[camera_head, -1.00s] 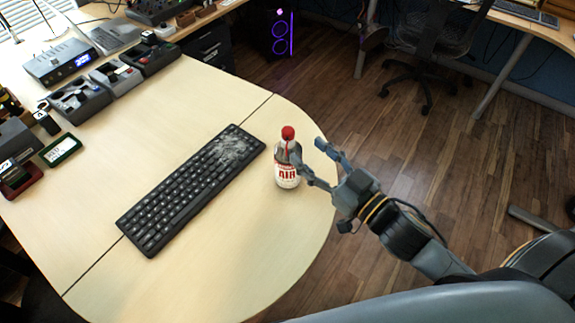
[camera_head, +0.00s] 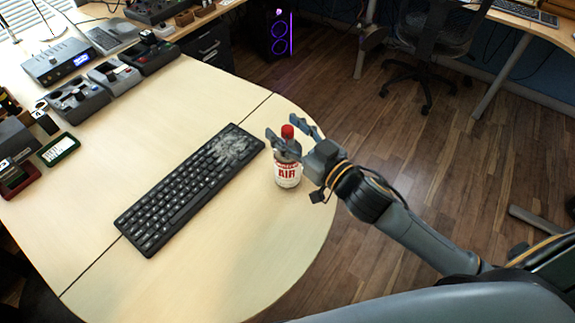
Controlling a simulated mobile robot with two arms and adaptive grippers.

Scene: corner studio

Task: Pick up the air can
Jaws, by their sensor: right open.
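The air can (camera_head: 287,174) stands upright on the desk near its rounded right edge, in the head view. It is white with red "AIR" lettering and a red cap. My right gripper (camera_head: 281,131) is open at the can's upper part, with its fingers spread around the cap and neck. One finger crosses in front of the can just below the cap, and the other lies behind to the right. I cannot tell whether either finger touches the can. My left gripper is not in view.
A black keyboard (camera_head: 190,190) with a pale dusty patch lies left of the can. Several grey devices (camera_head: 80,102) line the desk's far left side. The desk (camera_head: 225,262) is bare in front. An office chair (camera_head: 425,60) stands on the wooden floor behind.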

